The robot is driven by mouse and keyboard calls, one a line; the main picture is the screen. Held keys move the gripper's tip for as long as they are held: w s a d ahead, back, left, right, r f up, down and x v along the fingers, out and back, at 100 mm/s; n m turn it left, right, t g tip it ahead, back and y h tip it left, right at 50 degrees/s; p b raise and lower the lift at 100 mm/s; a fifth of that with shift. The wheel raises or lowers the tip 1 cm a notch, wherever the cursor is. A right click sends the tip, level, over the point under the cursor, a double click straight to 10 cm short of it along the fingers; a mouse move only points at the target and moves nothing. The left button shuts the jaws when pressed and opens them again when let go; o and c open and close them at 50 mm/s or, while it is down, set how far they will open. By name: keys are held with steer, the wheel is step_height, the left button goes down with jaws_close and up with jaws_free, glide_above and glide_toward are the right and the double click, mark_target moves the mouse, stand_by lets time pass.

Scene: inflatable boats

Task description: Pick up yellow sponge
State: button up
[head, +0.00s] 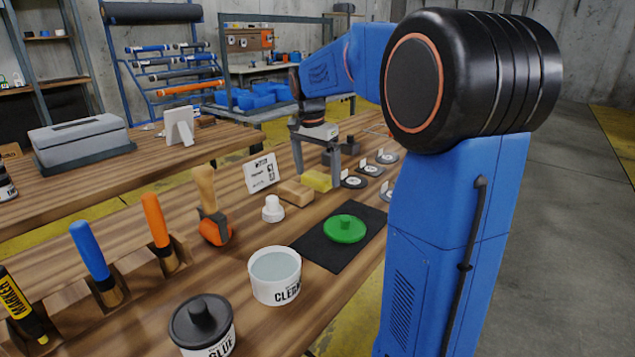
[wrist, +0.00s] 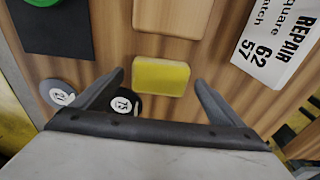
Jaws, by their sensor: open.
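The yellow sponge (head: 317,180) is a small block lying on the wooden bench in the head view. In the wrist view the yellow sponge (wrist: 160,77) lies flat on the wood, ahead of and between the finger lines. My gripper (head: 320,168) hangs over the bench close to the sponge in the head view. In the wrist view my gripper (wrist: 158,85) is open, its two fingers spread wider than the sponge, with nothing held. I cannot tell the exact height of the fingers above the bench.
A tan block (head: 296,192) lies beside the sponge. A white repair card (head: 261,173) stands behind it. Numbered dark discs (wrist: 125,104) lie near my left finger. A green disc (head: 344,229) rests on a black mat (head: 322,254). A white bottle (head: 273,209) stands nearby.

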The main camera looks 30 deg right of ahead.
mark_target(317, 176)
steer(key=shift+f, duration=0.35)
steer(key=c, duration=1.1)
steer(key=shift+r, duration=0.15)
steer(key=shift+c, duration=0.2)
step_height(317, 176, up, 10)
steer(key=shift+o, duration=1.2)
steer(key=shift+c, duration=0.6)
